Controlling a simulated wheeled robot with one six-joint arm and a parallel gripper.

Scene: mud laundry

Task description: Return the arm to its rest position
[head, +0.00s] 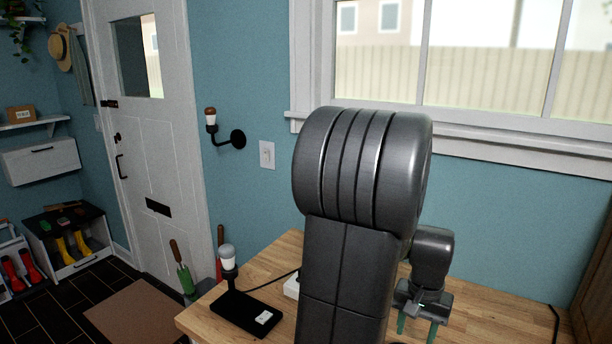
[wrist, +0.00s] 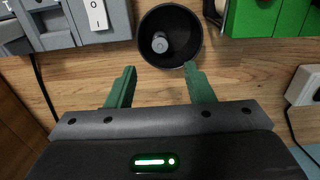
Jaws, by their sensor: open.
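My arm rises large in the middle of the head view and hides much of the wooden counter (head: 275,262). My gripper (head: 416,325) shows low to the right of the arm, with its green fingers pointing down. In the wrist view, my gripper (wrist: 158,80) has its two green fingers well apart and nothing between them. A dark round cup-like thing (wrist: 198,48) with a grey knob inside lies beyond the fingertips, apart from them.
In the wrist view, a grey box with a switch (wrist: 97,14) is at upper left, a green box (wrist: 268,18) at upper right and a white block (wrist: 304,86) at right. In the head view, a black base with a white-topped post (head: 229,262) stands at the counter's left. A window (head: 480,65) is behind.

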